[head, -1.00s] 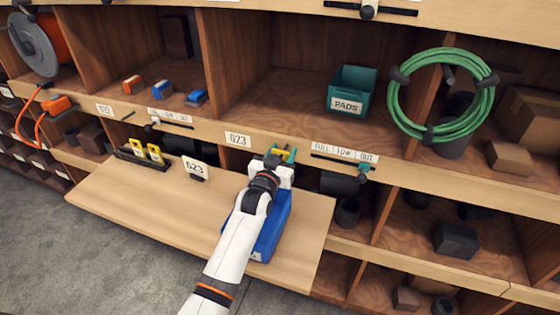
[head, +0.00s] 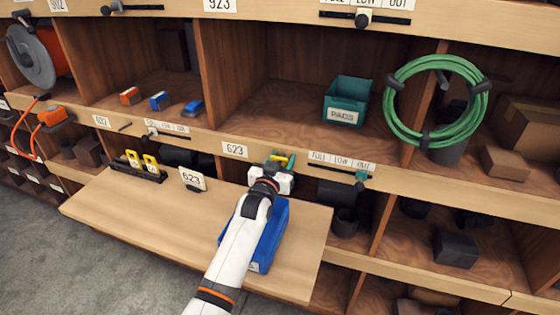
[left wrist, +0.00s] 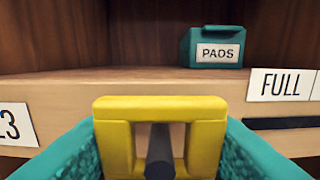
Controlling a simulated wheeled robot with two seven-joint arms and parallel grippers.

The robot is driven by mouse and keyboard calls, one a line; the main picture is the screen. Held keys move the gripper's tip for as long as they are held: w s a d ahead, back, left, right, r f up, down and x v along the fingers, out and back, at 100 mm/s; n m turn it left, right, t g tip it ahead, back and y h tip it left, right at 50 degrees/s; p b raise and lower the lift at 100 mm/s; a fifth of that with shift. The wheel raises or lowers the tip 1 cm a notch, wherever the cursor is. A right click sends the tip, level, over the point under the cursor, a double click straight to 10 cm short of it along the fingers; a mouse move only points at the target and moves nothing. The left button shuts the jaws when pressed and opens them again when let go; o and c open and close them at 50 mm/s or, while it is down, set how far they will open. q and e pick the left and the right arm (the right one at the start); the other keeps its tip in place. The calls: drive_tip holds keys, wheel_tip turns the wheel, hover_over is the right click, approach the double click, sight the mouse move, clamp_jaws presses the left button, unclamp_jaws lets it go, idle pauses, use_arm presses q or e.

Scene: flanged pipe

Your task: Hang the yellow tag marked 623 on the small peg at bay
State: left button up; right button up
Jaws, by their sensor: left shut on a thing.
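My left gripper (head: 281,161) is shut on the yellow tag (head: 278,158), at the shelf edge between the 623 label (head: 235,149) and the FULL LOW OUT strip (head: 342,161). In the left wrist view, the yellow tag (left wrist: 160,105) stands upright as a frame with an opening, between the teal fingers (left wrist: 160,140). A dark round peg (left wrist: 160,155) shows in the tag's opening; I cannot tell how far it passes through. The tag's number is not visible. My right gripper is not in view.
A wooden worktop below the shelf holds a blue box (head: 268,235) under my left arm, a 623 sign (head: 192,179) and a black rack (head: 138,173) with yellow tags. A teal PADS bin (head: 346,100) and green hose coil (head: 437,100) are above right.

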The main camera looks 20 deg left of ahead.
use_arm(q)
drive_tip(key=shift+w+r, duration=0.1)
drive_tip(key=shift+r, duration=0.05)
drive_tip(key=o, duration=1)
drive_tip(key=shift+a, duration=0.1)
drive_tip(key=shift+o, duration=0.2)
drive_tip(key=shift+a, duration=0.15)
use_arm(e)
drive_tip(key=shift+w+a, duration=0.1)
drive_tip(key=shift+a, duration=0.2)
use_arm(q)
drive_tip(key=shift+d, duration=0.2)
